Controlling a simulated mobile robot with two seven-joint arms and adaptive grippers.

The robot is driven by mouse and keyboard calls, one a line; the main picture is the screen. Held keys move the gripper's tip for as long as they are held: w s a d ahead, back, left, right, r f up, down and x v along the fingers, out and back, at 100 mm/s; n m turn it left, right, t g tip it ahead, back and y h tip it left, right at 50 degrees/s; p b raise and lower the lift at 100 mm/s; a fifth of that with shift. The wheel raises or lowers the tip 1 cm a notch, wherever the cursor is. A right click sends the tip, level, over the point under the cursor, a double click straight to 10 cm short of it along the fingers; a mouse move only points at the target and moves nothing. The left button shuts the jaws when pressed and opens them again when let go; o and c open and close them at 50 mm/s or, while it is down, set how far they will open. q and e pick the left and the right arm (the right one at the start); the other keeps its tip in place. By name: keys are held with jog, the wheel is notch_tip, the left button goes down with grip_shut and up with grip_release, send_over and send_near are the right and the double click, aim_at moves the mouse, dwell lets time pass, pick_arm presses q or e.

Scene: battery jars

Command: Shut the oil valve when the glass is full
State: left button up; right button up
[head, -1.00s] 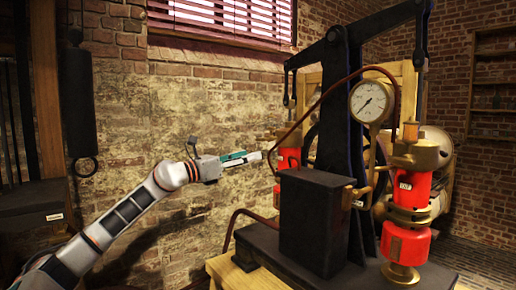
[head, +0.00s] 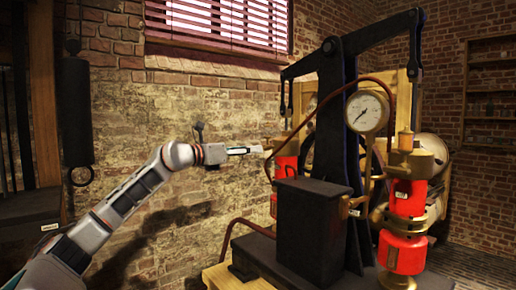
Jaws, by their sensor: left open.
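My left gripper (head: 258,150) reaches in from the left, pointing right, and is open with nothing seen in it. Its tips are close to the left red cylinder (head: 286,166) of the black pump machine; I cannot tell whether they touch. A small brass fitting (head: 353,203) sits at the right side of the black box (head: 314,228) on the machine; I cannot tell if it is the oil valve. I cannot make out a glass or an oil level. My right gripper is out of view.
A round white gauge (head: 367,111) with a copper pipe is on the machine's black column. A second red cylinder (head: 408,197) with brass fittings stands at right. A black cylinder (head: 76,110) hangs at left. A brick wall (head: 150,110) is behind my arm.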

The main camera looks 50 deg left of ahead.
pick_arm(q)
jog(key=shift+w+d+p, duration=0.15)
jog(key=shift+w+p, duration=0.3)
jog(key=shift+w, duration=0.85)
jog(key=shift+w+d+p, duration=0.15)
jog(key=shift+w+p, duration=0.25)
jog(key=shift+w, duration=0.9)
